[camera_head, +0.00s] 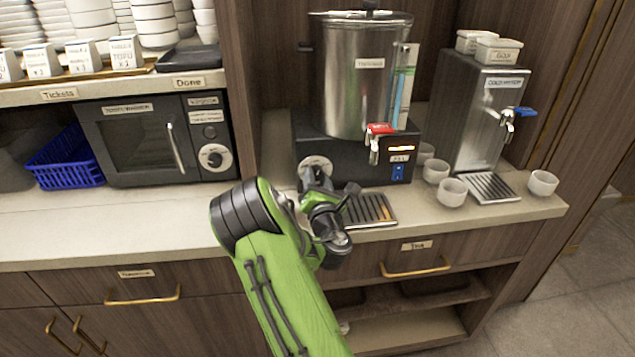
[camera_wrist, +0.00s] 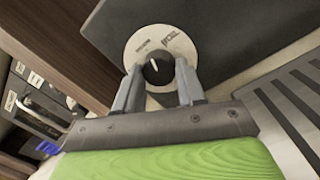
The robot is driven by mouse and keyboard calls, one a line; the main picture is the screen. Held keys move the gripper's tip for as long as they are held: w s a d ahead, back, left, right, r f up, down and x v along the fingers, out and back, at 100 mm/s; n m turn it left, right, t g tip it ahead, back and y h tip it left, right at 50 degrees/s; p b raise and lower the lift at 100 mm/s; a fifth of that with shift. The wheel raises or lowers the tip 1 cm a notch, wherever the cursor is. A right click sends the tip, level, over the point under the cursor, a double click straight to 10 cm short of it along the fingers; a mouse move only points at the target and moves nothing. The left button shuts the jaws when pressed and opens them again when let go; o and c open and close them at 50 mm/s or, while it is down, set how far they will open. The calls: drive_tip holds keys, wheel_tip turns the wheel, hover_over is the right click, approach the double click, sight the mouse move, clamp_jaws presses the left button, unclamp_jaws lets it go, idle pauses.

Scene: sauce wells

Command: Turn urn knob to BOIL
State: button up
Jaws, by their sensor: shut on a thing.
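The urn (camera_head: 365,85) is a tall steel cylinder on a dark base (camera_head: 395,165), with a red tap (camera_head: 379,130) and a lit display on the base. The urn knob (camera_wrist: 156,71) is black with a pale pointer mark, on a round white dial (camera_wrist: 178,45) with printed labels too small to read surely. My gripper (camera_wrist: 157,86) is at the knob, with one finger on each side of it, and is shut on it. In the head view my gripper (camera_head: 316,180) covers the knob and much of the dial.
A drip tray (camera_head: 372,209) lies just right of my gripper. Several pale cups (camera_head: 452,192) and a steel cold-water dispenser (camera_head: 485,110) stand farther right. A microwave (camera_head: 140,140) and a blue basket (camera_head: 65,160) stand on the left. The counter's left front is clear.

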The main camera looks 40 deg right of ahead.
drive_tip(key=m, duration=0.4)
drive_tip(key=shift+a+m, duration=0.1)
drive_tip(key=shift+m, duration=0.3)
drive_tip(key=shift+w+m+g+h+b, duration=0.1)
drive_tip(key=shift+m+g+h+b, duration=0.3)
drive_tip(key=shift+m, duration=1.6)
drive_tip(key=o, duration=1.1)
drive_tip(key=shift+c, duration=0.2)
